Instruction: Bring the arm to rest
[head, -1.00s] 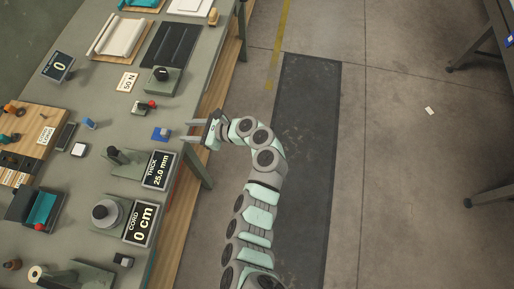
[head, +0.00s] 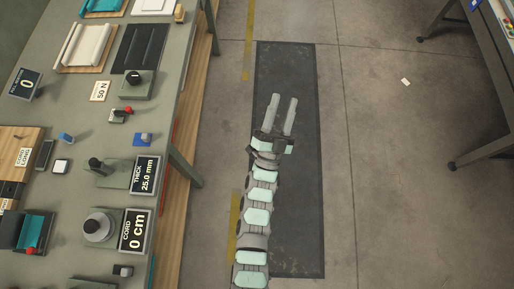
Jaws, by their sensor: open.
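My gripper (head: 283,116) is in the head view, over the dark floor mat (head: 300,190) to the right of the workbench. Its two grey fingers point up the picture and stand apart, with nothing between them. My arm runs nearly straight from the bottom edge up to the gripper, clear of the bench.
The workbench (head: 188,116) fills the left side. On it are a "25.0 mm" display (head: 145,175), a "0 cm" display (head: 134,231), a white tray (head: 87,46) and a black panel (head: 139,48). Another table (head: 488,147) stands at the right. The floor between is mostly free.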

